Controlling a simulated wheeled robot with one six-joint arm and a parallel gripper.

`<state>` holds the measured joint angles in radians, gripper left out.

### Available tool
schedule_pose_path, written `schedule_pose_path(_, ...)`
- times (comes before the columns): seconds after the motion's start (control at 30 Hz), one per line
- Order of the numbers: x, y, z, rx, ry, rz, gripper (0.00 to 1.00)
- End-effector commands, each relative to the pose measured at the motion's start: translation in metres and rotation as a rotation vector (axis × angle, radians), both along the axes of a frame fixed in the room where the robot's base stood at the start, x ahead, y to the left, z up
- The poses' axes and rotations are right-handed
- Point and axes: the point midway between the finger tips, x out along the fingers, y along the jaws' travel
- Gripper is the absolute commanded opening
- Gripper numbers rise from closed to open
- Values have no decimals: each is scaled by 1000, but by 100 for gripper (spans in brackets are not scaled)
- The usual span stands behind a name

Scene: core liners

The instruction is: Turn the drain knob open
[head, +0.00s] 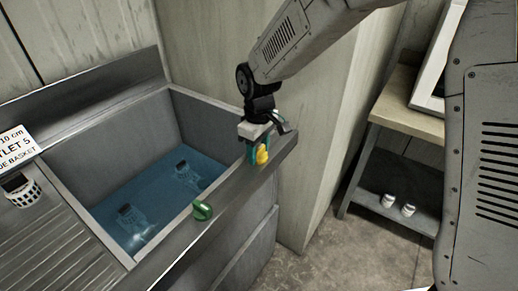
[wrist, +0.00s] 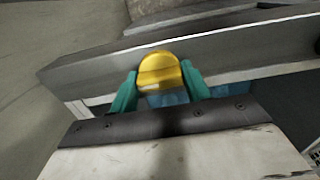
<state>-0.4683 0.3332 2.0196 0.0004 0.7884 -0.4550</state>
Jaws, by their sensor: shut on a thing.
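A yellow knob (head: 262,156) sits at the front rim of the sink, towards its right end. My gripper (head: 257,150) is at this knob, and its teal fingers are shut on it. In the wrist view the yellow knob (wrist: 158,70) shows between the two fingertips, one on each side. A green knob (head: 202,210) is on the same front rim, further left and apart from my gripper. Neither knob has a label that I can read, so I cannot tell which is the drain knob. The sink (head: 110,150) holds blue water.
Two clear containers (head: 185,170) (head: 132,217) with dark tops are in the water. A white slotted basket (head: 22,190) and a sign (head: 14,146) stand on the left drainboard. A shelf (head: 400,185) with two small white cups is at the right.

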Motion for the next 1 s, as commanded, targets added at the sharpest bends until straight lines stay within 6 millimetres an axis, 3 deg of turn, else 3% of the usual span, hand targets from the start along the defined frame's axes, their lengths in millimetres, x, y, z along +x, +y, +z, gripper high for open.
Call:
schedule_pose_path(0.27, 0, 0, 1, 0, 0, 2, 24)
schedule_pose_path(0.3, 0, 0, 1, 0, 0, 2, 53)
schedule_pose_path(0.37, 0, 0, 0, 0, 0, 2, 69)
schedule_pose_path(0.73, 0, 0, 6, 0, -1, 0, 69)
schedule_pose_path(1.0, 0, 0, 51, 1, -3, 1, 69)
